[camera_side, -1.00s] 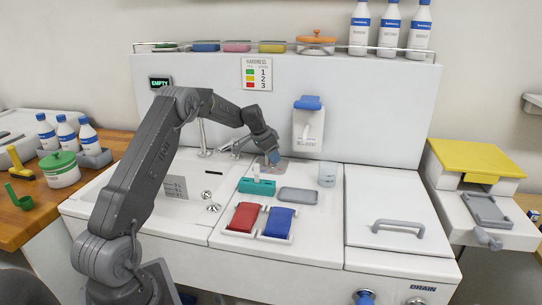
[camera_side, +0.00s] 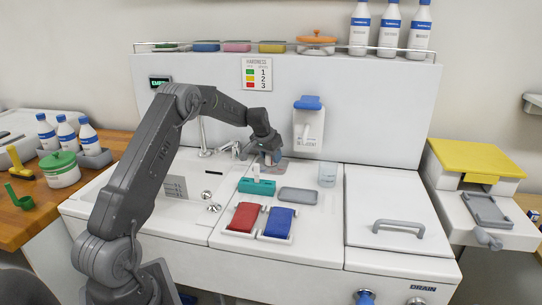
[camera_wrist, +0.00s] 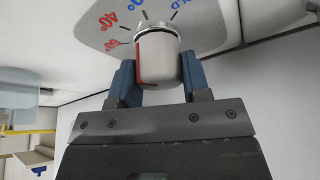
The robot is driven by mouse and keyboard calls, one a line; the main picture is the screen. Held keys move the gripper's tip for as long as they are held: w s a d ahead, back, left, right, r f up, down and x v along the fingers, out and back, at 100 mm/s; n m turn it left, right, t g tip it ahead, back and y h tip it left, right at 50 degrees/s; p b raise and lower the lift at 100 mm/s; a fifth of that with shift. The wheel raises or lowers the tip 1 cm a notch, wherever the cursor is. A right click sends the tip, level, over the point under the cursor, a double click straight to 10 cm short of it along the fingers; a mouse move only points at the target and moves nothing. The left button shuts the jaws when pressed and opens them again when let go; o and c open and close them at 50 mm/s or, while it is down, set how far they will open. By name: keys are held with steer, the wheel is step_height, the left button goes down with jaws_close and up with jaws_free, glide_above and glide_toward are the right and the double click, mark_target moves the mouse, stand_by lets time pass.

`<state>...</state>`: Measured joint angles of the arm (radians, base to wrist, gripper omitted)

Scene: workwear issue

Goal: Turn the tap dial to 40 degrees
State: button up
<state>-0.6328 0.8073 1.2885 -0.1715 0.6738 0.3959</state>
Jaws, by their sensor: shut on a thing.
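The tap dial is a pale round knob (camera_wrist: 158,58) with a red stripe down its left side in the wrist view. It stands on a light plate with a printed scale (camera_wrist: 95,28) showing red 60° and 40° marks, a blue mark partly cut off and COLD. The red stripe faces the left side, nearest the 60° mark; its exact setting is hard to read. My gripper (camera_wrist: 158,82) is shut on the knob, one blue fingertip on each side. In the side view my gripper (camera_side: 271,160) is at the back of the white counter, hiding the dial.
A tap (camera_side: 204,140) stands left of my gripper. A teal block (camera_side: 257,187), a grey tray (camera_side: 298,195) and a clear cup (camera_side: 327,174) lie in front and to the right. A blue-topped dispenser (camera_side: 308,125) hangs on the panel behind.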

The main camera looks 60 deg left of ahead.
steer(key=o, duration=0.9)
steer(key=shift+r, duration=0.1)
steer(key=v, duration=1.3)
steer(key=shift+r, duration=0.35)
